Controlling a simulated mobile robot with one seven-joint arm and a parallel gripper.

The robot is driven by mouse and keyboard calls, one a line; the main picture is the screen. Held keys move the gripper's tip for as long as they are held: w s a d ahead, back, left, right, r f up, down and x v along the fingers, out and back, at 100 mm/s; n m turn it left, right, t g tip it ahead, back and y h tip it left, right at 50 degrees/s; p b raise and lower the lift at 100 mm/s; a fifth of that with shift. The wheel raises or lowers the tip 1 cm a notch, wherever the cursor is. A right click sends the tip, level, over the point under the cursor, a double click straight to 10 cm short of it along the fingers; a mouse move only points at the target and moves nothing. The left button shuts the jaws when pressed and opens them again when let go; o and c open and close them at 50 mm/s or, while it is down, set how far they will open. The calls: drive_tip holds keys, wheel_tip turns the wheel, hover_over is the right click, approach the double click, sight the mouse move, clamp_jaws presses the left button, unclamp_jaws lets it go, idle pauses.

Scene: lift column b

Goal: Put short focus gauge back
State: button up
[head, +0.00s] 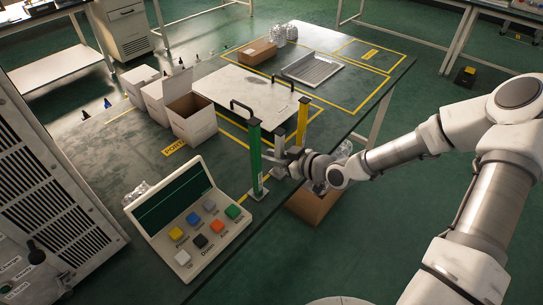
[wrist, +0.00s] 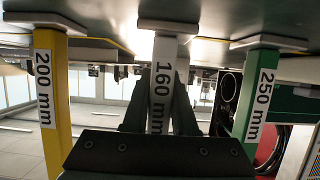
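The short gauge is a white post marked 160 mm (wrist: 163,58), seen upside down in the wrist view. It has a flat foot. My gripper (wrist: 163,100) has a dark finger close against each side of it and looks shut on it. In the head view my gripper (head: 284,160) is at the table's near edge, between a green post (head: 255,150) and a yellow post (head: 302,118). In the wrist view these are the 250 mm green gauge (wrist: 258,92) and the 200 mm yellow gauge (wrist: 50,110). Whether the short gauge's foot touches the table cannot be told.
A control panel (head: 160,222) with coloured buttons lies left of the gauges. An open cardboard box (head: 192,120) and a pale plate with black handles (head: 255,92) are behind. A grey tray (head: 312,69) sits farther back. A brown box (head: 313,205) stands below the table edge.

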drive_tip(key=o, duration=0.4)
drive_tip(key=shift+r, duration=0.2)
drive_tip(key=p+v, duration=0.3)
drive_tip(key=v, duration=0.9)
drive_tip(key=shift+p, duration=0.3)
